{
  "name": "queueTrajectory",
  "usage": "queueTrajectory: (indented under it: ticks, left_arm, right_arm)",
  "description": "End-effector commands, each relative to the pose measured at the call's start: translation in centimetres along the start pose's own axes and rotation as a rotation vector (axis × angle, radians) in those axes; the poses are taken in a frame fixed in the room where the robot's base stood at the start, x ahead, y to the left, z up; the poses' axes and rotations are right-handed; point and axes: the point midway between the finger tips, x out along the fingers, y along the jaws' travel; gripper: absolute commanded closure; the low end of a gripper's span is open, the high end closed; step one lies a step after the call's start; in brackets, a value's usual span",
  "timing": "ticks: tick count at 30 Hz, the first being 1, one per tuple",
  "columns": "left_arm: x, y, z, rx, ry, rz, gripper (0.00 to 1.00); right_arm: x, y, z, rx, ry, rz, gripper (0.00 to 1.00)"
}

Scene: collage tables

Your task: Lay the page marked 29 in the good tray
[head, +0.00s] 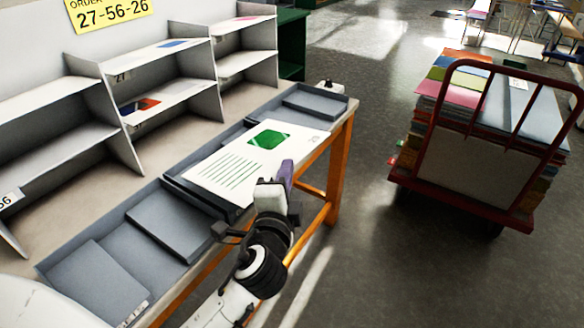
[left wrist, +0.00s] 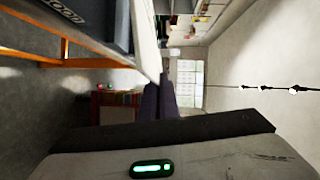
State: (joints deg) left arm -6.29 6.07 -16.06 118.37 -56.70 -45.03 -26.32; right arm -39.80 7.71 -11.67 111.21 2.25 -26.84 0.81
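A white page (head: 227,172) with a green picture, green lines and a small corner number that looks like 29 lies over a dark grey tray (head: 190,194) on the long table. I cannot tell whether it rests on the tray or hovers just above. My left gripper (head: 286,174) is at the page's near right edge, its purple fingers closed on that edge. In the left wrist view the fingers (left wrist: 161,98) are together and the page's pale edge (left wrist: 147,45) runs into them. A dark tray side (left wrist: 90,18) with partly cut-off lettering shows beside it. My right gripper is out of view.
More grey trays (head: 168,226) line the table's front, and another (head: 318,103) is at its far end. White shelves (head: 75,140) holding a few pages stand behind. A red cart (head: 470,190) stacked with coloured sheets stands to the right, with open floor between.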

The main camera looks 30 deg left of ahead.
Motion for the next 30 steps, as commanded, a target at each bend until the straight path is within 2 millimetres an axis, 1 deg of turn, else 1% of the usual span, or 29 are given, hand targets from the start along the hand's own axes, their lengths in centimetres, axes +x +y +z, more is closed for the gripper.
queueTrajectory:
  ticks: [1, 3, 6, 11, 14, 19, 27, 28, 29, 30]
  left_arm:
    - [1.4, 0.1, -0.3, -0.012, -0.022, -0.003, 1.00]
    - [2.6, -0.1, -0.6, -0.021, -0.047, 0.002, 1.00]
    - [3.7, -0.3, -0.8, -0.029, -0.068, 0.008, 1.00]
    - [4.4, -0.6, -0.3, -0.029, -0.078, 0.013, 1.00]
    - [4.8, -0.8, 0.7, -0.028, -0.079, 0.012, 1.00]
    - [5.9, -1.2, 3.1, -0.026, -0.078, 0.012, 1.00]
    - [7.7, -1.9, 6.9, -0.026, -0.076, 0.011, 1.00]
    - [7.8, -1.7, 7.3, -0.028, -0.076, 0.012, 1.00]
    - [7.8, -0.4, 7.3, -0.031, -0.075, 0.016, 1.00]
    - [7.9, 0.4, 7.4, -0.031, -0.076, 0.015, 1.00]
  right_arm:
    - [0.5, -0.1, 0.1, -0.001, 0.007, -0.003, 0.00]
    - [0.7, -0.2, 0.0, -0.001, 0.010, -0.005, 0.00]
    - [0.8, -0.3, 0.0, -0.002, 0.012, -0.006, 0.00]
    - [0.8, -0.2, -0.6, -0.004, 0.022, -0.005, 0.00]
    - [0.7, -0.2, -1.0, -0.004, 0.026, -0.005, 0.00]
    - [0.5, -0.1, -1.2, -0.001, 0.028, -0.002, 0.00]
    - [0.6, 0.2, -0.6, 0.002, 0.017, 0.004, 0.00]
    - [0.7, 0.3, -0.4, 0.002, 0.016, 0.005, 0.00]
    - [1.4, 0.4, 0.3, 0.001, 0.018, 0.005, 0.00]
    - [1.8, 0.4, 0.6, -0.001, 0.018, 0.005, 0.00]
